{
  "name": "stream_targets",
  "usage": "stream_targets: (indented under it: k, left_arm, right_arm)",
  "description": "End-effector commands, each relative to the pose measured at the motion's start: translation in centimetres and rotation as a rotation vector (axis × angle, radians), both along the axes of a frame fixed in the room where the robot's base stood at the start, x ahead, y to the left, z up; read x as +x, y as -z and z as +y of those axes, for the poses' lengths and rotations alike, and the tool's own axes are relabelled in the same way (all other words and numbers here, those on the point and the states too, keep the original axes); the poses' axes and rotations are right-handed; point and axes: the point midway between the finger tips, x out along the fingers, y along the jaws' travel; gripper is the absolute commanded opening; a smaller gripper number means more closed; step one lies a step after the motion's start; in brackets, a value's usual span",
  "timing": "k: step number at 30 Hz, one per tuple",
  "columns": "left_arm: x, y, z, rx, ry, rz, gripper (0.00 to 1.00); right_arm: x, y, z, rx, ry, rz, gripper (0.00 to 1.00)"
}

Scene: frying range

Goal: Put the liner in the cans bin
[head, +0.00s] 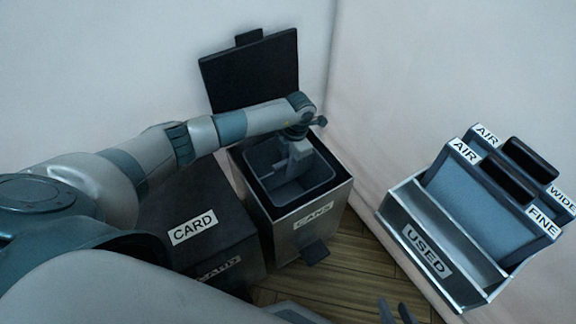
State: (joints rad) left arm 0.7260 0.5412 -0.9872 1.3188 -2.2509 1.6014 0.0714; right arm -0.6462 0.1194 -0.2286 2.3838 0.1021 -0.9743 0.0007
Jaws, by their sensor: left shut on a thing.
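The cans bin (315,225) is a metal box labelled CANS, with its black lid (250,75) standing open at the back. A dark grey, open-topped liner (317,172) is inside the bin's opening, with its rim near the bin's rim. I cannot tell whether it rests on the bottom. My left gripper (287,170) reaches down into the opening and is shut on the liner; its fingertips are partly hard to make out. My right gripper (397,311) shows only as two fingertips at the bottom edge, apart and empty.
A black bin labelled CARD (200,245) stands closed, left of the cans bin, under my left arm. A rack labelled USED (425,250) holds filter panels marked AIR, FINE and WIDE at the right. A pedal (315,252) sticks out at the cans bin's front. Walls close in behind.

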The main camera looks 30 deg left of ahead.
Motion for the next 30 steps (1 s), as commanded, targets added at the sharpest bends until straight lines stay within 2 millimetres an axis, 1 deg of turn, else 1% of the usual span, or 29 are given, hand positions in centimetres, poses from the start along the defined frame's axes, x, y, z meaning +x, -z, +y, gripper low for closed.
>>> stream_targets:
  k: [12,13,15,25,30]
  left_arm:
    - [0.05,0.49,0.02,0.000,-0.001,-0.001,0.00]
    - [0.00,0.55,0.02,0.000,-0.001,0.000,0.17]
    - [0.01,0.56,0.02,0.000,-0.001,0.000,0.34]
    - [0.01,0.51,0.02,0.000,0.000,0.000,0.34]
    - [0.00,0.04,0.01,0.000,0.000,0.000,0.34]
  right_arm:
    - [0.45,-0.59,0.87,0.027,-0.004,-0.045,0.31]
    - [0.45,-0.57,0.87,0.026,-0.004,-0.045,0.31]
    - [0.42,-0.56,0.85,0.026,-0.004,-0.044,0.31]
    - [0.42,-0.54,0.66,0.023,0.001,-0.041,0.31]
    - [0.15,-0.55,0.43,0.015,0.002,-0.021,0.31]
